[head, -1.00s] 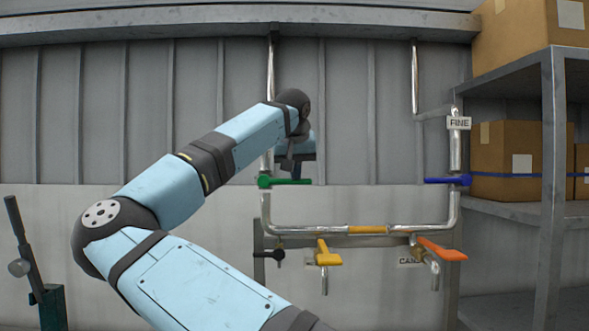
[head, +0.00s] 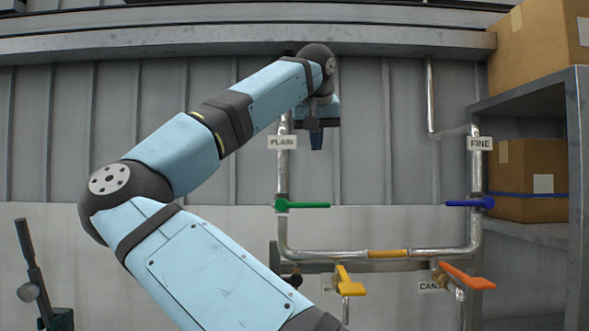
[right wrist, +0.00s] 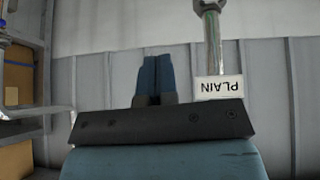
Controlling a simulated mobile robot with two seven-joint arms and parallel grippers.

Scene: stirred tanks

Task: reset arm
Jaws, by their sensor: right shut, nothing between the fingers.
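My right arm reaches up from the bottom of the head view. My right gripper (head: 316,139) hangs at its end, fingers down, just right of the PLAIN label (head: 282,142). In the right wrist view the gripper's fingers (right wrist: 154,74) lie together with nothing between them. The PLAIN label (right wrist: 219,88) shows upside down beside them on its pipe. Below the gripper in the head view, a green valve handle (head: 302,205) lies level and clear of it. My left gripper is in neither current view.
A blue handle (head: 468,203) sits under the FINE label (head: 480,144). Yellow (head: 348,283) and orange (head: 467,277) handles are on the lower pipework. A shelf post (head: 577,200) and cardboard boxes (head: 531,180) stand at the right. A dark lever (head: 30,253) stands at lower left.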

